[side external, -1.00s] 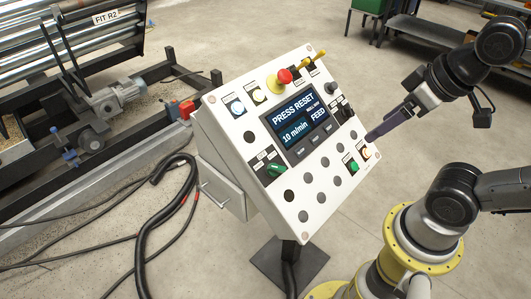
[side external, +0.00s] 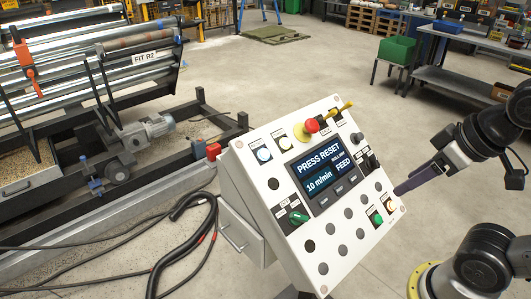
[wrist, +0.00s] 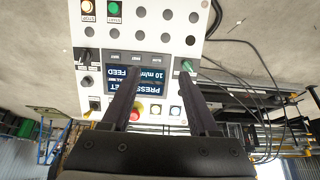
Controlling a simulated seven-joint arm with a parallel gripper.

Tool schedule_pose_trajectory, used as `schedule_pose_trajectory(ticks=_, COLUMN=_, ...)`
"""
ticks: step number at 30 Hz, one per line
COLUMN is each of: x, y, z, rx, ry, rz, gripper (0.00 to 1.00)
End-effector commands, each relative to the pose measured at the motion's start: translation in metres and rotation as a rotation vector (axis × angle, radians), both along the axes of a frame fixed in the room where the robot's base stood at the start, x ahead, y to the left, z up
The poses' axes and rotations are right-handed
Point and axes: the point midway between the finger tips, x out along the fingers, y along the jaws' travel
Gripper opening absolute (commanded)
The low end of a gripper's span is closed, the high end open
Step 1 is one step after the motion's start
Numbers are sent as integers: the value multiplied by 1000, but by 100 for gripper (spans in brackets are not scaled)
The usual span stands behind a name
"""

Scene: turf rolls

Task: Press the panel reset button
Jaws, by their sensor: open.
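The white sloped control panel (side external: 325,268) has a screen (side external: 322,175) reading "PRESS RESET" and "10 m/min FEED". Near its upper left are a blue-white lit button (side external: 264,155) and a paler button (side external: 285,142). A green button (side external: 377,218) and a pale lit button (side external: 391,206) sit at the lower right. My gripper (side external: 397,191) appears at the panel's right edge; contact cannot be judged. In the wrist view my gripper (wrist: 158,75) is open and empty, its fingers overlapping the upside-down panel.
A red mushroom button (side external: 312,125) and a yellow lever (side external: 341,107) stick up along the panel's top. A green selector (side external: 297,217) is at lower left. Black cables (side external: 190,240) lie on the floor to the left, near the roller machine (side external: 110,75). Open floor lies behind the panel.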

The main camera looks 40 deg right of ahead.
Motion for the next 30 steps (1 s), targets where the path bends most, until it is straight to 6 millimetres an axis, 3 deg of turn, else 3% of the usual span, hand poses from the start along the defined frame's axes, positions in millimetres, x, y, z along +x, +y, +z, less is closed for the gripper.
schedule_pose_trajectory(ticks=1, x=0, y=0, z=0, rx=0, ry=0, rz=0, gripper=50)
schedule_pose_trajectory(ticks=9, x=0, y=0, z=0, rx=0, ry=0, rz=0, gripper=2)
schedule_pose_trajectory(ticks=30, x=0, y=0, z=0, rx=0, ry=0, rz=0, gripper=0)
